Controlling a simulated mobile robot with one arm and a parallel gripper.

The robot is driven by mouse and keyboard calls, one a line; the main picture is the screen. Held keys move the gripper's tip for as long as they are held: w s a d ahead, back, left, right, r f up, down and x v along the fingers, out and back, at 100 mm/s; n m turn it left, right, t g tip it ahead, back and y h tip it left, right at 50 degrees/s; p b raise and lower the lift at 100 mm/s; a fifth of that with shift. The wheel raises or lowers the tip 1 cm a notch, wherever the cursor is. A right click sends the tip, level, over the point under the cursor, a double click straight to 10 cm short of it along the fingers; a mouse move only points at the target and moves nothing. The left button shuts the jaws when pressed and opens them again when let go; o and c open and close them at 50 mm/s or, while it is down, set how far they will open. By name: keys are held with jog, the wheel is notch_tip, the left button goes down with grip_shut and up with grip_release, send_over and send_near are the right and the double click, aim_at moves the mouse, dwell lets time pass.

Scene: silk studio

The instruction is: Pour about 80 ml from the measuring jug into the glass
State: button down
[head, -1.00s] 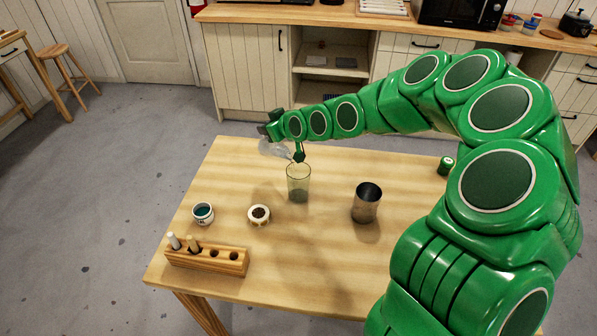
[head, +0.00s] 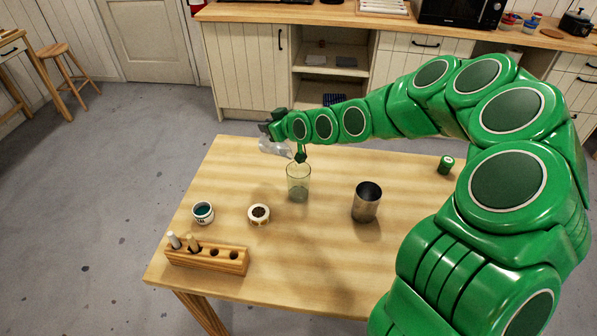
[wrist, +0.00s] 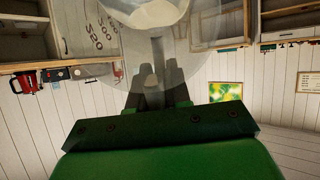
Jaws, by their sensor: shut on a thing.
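The clear measuring jug (head: 275,147) is held above the table behind the glass, tilted with its mouth side toward the glass. My gripper (head: 272,128) is shut on the jug; in the wrist view the jug (wrist: 150,15) shows its printed marks and its handle between my fingers (wrist: 157,85). The tall clear glass (head: 298,183) stands upright on the table just in front of the jug, with a darker, greyish-green band low inside it. I cannot make out a stream or the exact level.
On the wooden table (head: 330,250) stand a metal cup (head: 366,202), a small white cup with teal contents (head: 203,213), a small round dish with dark contents (head: 259,214), a wooden holder with two sticks (head: 206,258) and a green jar (head: 446,165). The front middle is clear.

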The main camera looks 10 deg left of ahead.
aim_at(265, 135)
jog(key=shift+s+d+r+t+y+p, duration=0.4)
jog(key=shift+d+r+t+y+p, duration=0.15)
jog(key=shift+r+y, duration=0.2)
dwell(1.2)
jog(key=shift+s+d, duration=0.1)
jog(key=shift+d, duration=0.05)
jog(key=shift+a, duration=0.35)
jog(key=shift+w+a+f+g+h, duration=0.45)
jog(key=shift+w+f+g+h, duration=0.1)
jog(key=shift+f+g+h, duration=0.15)
jog(key=shift+w+a+f+g+h, duration=0.2)
jog(key=shift+f+g+h, duration=0.2)
jog(key=shift+f+h, duration=0.2)
jog(key=shift+w+a+f+g+h, duration=0.15)
jog(key=shift+f+g+h, duration=0.25)
jog(key=shift+f, duration=0.3)
jog(key=shift+w+a+f+g+h, duration=0.1)
jog(key=shift+a+f+g+h, duration=0.1)
jog(key=shift+f+h, duration=0.2)
jog(key=shift+w+a+f+g+h, duration=0.1)
jog(key=shift+f+g+h, duration=0.05)
jog(key=shift+f+h, duration=0.15)
jog(key=shift+a+f, duration=0.1)
jog(key=shift+f, duration=0.15)
